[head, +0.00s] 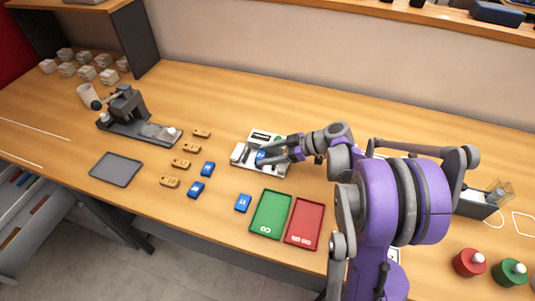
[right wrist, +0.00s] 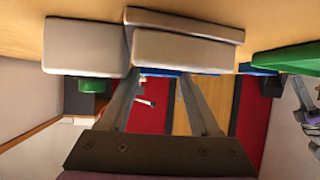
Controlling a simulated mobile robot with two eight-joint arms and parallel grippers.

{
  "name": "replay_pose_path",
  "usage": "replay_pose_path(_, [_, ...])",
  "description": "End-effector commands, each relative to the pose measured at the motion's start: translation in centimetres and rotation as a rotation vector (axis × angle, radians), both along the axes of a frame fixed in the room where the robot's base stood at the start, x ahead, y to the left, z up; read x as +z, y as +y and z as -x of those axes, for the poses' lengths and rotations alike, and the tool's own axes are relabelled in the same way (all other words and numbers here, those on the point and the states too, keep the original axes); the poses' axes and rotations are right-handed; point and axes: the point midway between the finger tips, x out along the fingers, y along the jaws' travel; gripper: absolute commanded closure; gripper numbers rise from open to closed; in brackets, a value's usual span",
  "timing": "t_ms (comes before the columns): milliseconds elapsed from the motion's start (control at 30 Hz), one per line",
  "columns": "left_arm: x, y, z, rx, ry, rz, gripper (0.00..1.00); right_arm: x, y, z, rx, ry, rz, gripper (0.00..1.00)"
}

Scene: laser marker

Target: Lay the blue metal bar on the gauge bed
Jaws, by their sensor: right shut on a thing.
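The gauge (head: 281,171) is a white block-like device on the table, a little right of the middle in the head view. My right gripper (head: 270,158) is at the gauge, shut on a blue metal bar (head: 261,157). In the right wrist view, the bar shows as a thin blue strip (right wrist: 180,73) at the fingertips, against the gauge's pale blocks (right wrist: 185,50). I cannot tell whether the bar touches the bed. Other blue bars (head: 207,169), (head: 196,190), (head: 243,203) lie on the table. My left gripper is not in view.
A green tray (head: 270,214) and a red tray (head: 304,223) lie in front of the gauge. Several brass pieces (head: 180,162), a grey tray (head: 116,169) and a dark marking machine (head: 130,115) are to the left. Red (head: 470,262) and green (head: 510,272) buttons sit at right.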

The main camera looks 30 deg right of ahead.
Motion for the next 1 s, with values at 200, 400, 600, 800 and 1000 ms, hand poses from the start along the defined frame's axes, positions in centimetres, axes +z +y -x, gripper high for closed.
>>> replay_pose_path(200, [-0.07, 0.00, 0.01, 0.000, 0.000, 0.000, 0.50, -0.48, 0.11, 0.25, 0.005, 0.012, 0.006, 0.92])
replay_pose_path(400, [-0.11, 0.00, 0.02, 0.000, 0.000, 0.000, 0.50, -0.57, 0.16, 0.29, 0.006, 0.013, 0.005, 0.92])
replay_pose_path(600, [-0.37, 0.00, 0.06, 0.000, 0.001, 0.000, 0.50, -0.92, 0.20, 0.34, 0.007, 0.014, 0.004, 0.92])
replay_pose_path(800, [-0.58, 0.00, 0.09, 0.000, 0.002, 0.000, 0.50, -1.18, 0.26, 0.34, 0.008, 0.015, 0.002, 0.92])
replay_pose_path(1000, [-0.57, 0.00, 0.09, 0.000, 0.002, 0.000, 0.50, -1.18, 0.31, 0.32, 0.009, 0.016, 0.001, 0.92])
